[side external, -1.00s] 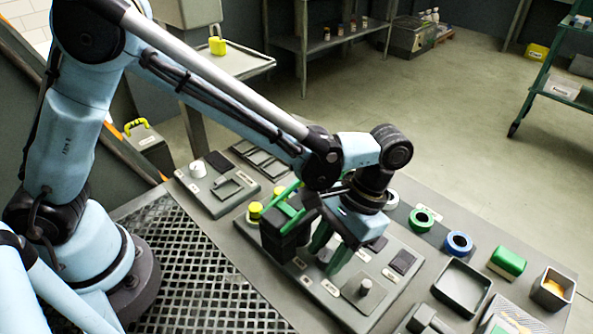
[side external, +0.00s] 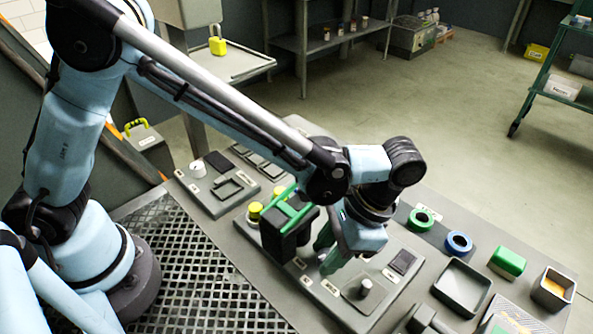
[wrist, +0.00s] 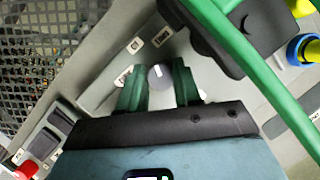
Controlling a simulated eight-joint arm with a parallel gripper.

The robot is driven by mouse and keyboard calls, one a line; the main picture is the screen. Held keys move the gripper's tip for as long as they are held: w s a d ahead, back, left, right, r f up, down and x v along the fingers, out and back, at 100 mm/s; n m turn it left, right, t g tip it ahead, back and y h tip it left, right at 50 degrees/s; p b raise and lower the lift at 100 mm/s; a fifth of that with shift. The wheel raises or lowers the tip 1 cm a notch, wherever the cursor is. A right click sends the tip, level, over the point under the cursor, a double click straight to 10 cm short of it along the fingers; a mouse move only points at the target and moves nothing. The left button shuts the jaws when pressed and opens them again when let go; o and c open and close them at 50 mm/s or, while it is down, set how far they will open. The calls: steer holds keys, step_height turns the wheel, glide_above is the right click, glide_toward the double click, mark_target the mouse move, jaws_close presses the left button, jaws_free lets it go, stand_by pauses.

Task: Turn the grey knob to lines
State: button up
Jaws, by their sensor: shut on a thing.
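The grey knob (wrist: 159,77) sits on the panel in the wrist view, with a pale pointer mark pointing toward the top of the picture. My gripper (wrist: 159,86) has its two green fingers on either side of the knob, shut on it. In the side view my gripper (side external: 331,252) reaches down to the panel (side external: 322,292), and its fingers hide the knob. Small white labels (wrist: 135,45) lie around the knob in the wrist view; their words are too small to read.
A black block (side external: 286,236) with a green bar frame (side external: 291,208) stands close to the left of my fingers in the side view. A metal post (side external: 366,287) stands on the panel to the right. A red button (wrist: 26,169) shows at lower left in the wrist view.

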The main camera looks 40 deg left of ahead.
steer(key=m+t+y, duration=0.1)
steer(key=m, duration=0.2)
steer(key=shift+m, duration=0.4)
steer(key=shift+s+m+t+y, duration=0.15)
steer(key=shift+m+t, duration=0.25)
steer(key=shift+m, duration=0.5)
steer(key=shift+w+m+t+y, duration=0.15)
steer(key=shift+m+t, duration=0.25)
steer(key=shift+m, duration=0.5)
steer(key=shift+s, duration=0.1)
steer(key=o, duration=1)
steer(key=shift+o, duration=0.2)
steer(key=s+v, duration=0.1)
steer(key=v, duration=1.1)
steer(key=shift+w, duration=0.45)
